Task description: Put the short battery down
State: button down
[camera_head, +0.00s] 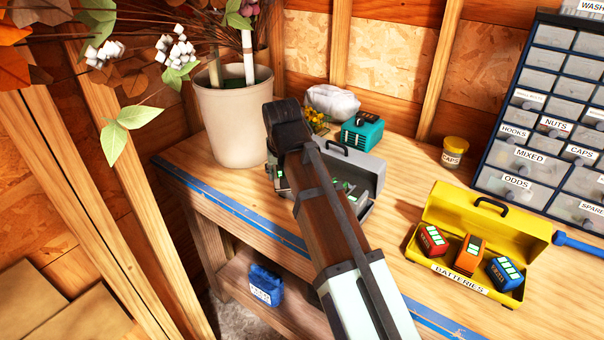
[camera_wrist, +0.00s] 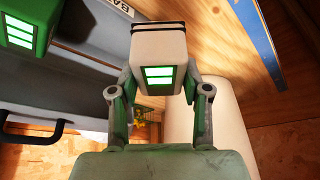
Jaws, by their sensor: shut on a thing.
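In the wrist view my gripper (camera_wrist: 160,80) is shut on a pale battery (camera_wrist: 158,42) with a dark band and a panel of green bars. I cannot tell its length. The open grey box (camera_head: 365,173) stands on the bench in the head view. It also shows in the wrist view (camera_wrist: 75,80), beside the held battery. A green battery (camera_wrist: 22,32) is in the grey box. In the head view my arm covers much of the grey box and hides most of my gripper. The wrist view does not clearly show what is under the held battery.
A yellow batteries box (camera_head: 500,228) holds red, orange and blue batteries at right. A teal device (camera_head: 362,132), a white bag (camera_head: 332,101) and a CAPS jar (camera_head: 454,152) stand behind. A plant pot (camera_head: 235,130) is left of the arm. The blue-edged bench front (camera_head: 240,222) is near.

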jog(key=w+d, duration=0.1)
jog(key=w, duration=0.1)
jog(key=w+d+f+p, duration=0.1)
jog(key=w+d, duration=0.1)
jog(key=w+d+f+p, duration=0.1)
jog(key=w, duration=0.2)
jog(key=shift+d, duration=0.35)
jog(key=shift+f+p, duration=0.7)
jog(key=shift+f, duration=1.3)
jog(key=shift+w+f+p, duration=0.15)
jog(key=shift+f+p, duration=0.15)
jog(key=shift+f, duration=0.2)
jog(key=shift+f, duration=0.1)
jog(key=c, duration=0.5)
grip_release()
jog(key=shift+c, duration=0.2)
jog(key=b+v, duration=0.2)
jog(key=v, duration=1)
